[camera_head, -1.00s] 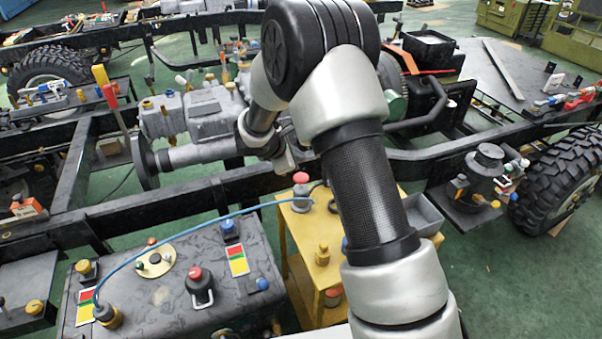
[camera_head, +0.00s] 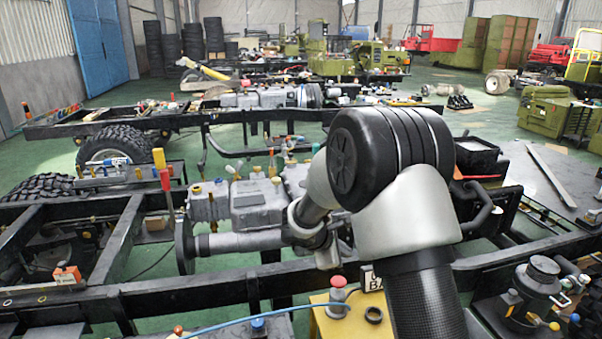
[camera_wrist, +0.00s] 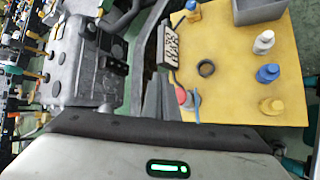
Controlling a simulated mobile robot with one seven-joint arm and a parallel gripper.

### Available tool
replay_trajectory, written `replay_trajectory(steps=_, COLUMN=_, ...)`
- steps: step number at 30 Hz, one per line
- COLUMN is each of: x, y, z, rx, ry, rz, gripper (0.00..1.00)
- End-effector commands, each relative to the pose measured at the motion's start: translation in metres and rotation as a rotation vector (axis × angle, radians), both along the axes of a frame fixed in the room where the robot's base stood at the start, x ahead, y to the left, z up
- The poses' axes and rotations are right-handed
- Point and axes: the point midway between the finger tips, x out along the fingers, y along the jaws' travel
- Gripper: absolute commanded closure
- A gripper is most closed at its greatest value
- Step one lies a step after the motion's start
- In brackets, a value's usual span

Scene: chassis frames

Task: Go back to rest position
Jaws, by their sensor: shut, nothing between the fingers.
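In the wrist view my gripper (camera_wrist: 158,88) shows as dark fingers pressed together, shut with nothing between them. Its pale housing with a green light fills the bottom of that view. The fingers appear beside the left edge of a yellow table (camera_wrist: 225,85); I cannot tell their height above it. In the head view my arm rises from the bottom right, bends at a large black joint and reaches down left over a truck chassis (camera_head: 100,300).
On the yellow table are a red button (camera_head: 338,283), a black ring (camera_wrist: 206,68), a small lettered plate (camera_wrist: 170,45), several blue- and white-capped pieces and a grey bin (camera_wrist: 258,10). A grey engine-like assembly (camera_head: 255,205) lies left of my arm. Open green floor shows farther back.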

Motion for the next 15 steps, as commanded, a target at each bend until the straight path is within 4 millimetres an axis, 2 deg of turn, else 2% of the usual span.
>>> replay_trajectory(steps=1, x=-0.011, y=-0.01, z=0.037, rx=0.035, ry=-0.033, rz=-0.062, gripper=1.0)
replay_trajectory(steps=5, x=-0.061, y=-0.035, z=0.114, rx=0.166, ry=-0.11, rz=-0.275, gripper=1.0)
replay_trajectory(steps=6, x=-0.079, y=-0.041, z=0.135, rx=0.213, ry=-0.132, rz=-0.342, gripper=1.0)
replay_trajectory(steps=9, x=-0.127, y=-0.051, z=0.179, rx=0.337, ry=-0.187, rz=-0.503, gripper=1.0)
replay_trajectory(steps=15, x=-0.226, y=-0.051, z=0.243, rx=0.623, ry=-0.28, rz=-0.797, gripper=1.0)
